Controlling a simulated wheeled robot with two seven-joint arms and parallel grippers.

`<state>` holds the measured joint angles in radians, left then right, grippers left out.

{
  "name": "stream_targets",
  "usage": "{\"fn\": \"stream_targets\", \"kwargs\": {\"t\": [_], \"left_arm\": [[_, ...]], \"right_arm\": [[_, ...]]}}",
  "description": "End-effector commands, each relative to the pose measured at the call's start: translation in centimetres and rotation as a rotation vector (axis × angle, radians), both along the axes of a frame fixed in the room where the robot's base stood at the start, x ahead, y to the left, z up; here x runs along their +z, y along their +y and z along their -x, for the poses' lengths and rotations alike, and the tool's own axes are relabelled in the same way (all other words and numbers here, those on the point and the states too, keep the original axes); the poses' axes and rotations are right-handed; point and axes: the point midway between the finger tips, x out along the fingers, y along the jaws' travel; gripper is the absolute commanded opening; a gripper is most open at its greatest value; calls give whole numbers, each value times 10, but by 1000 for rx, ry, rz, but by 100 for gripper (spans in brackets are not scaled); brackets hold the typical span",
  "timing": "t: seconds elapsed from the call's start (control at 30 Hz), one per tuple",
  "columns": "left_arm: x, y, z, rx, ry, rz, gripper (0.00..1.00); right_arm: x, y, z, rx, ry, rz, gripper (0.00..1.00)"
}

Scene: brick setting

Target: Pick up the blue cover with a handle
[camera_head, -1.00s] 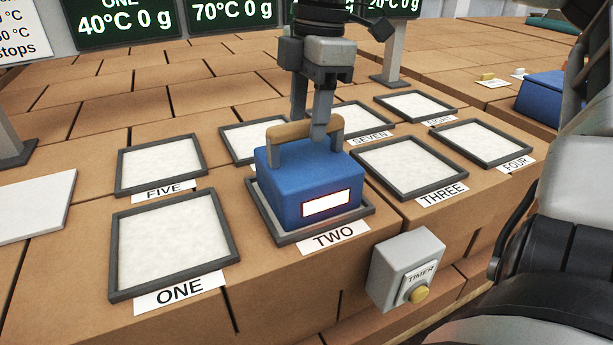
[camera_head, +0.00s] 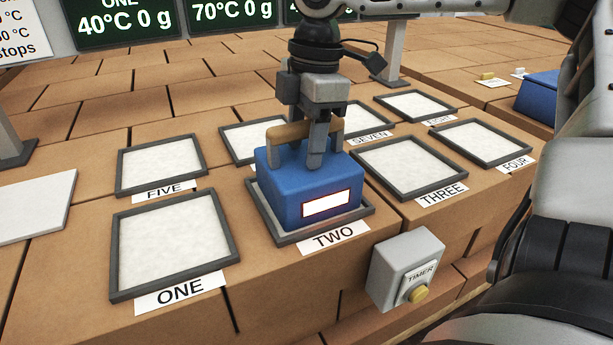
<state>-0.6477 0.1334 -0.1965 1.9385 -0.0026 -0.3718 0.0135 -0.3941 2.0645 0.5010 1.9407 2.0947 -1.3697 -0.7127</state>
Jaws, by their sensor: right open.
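The blue cover (camera_head: 285,196) sits on the framed pad marked TWO (camera_head: 366,211). It has a tan handle (camera_head: 284,132) on top and a white, red-edged label on its front. My right gripper (camera_head: 304,152) points down at the handle, its fingers low around it near the cover's top. The gripper is open; part of the handle is hidden behind the fingers. My left gripper is not in view.
Framed white pads surround the cover, among them ONE (camera_head: 172,246), THREE (camera_head: 408,168) and FIVE (camera_head: 160,163). A grey timer box (camera_head: 405,268) is on the front edge. Another blue object (camera_head: 538,98) stands at the right. Display boards stand behind.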

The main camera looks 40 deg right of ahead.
Motion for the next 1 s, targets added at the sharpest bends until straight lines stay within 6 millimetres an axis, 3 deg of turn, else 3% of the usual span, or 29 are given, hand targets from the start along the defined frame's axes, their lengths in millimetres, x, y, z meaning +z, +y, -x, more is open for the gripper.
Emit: {"fn": "stream_targets", "kwargs": {"t": [0.3, 0.47, 0.5, 1.0], "left_arm": [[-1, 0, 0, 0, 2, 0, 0], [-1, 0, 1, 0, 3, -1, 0], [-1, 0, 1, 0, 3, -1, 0], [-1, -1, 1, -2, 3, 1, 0]], "right_arm": [[-1, 0, 0, 0, 1, 0, 46], [-1, 0, 0, 0, 1, 0, 2], [-1, 0, 0, 0, 1, 0, 0], [-1, 0, 0, 0, 1, 1, 0]]}}
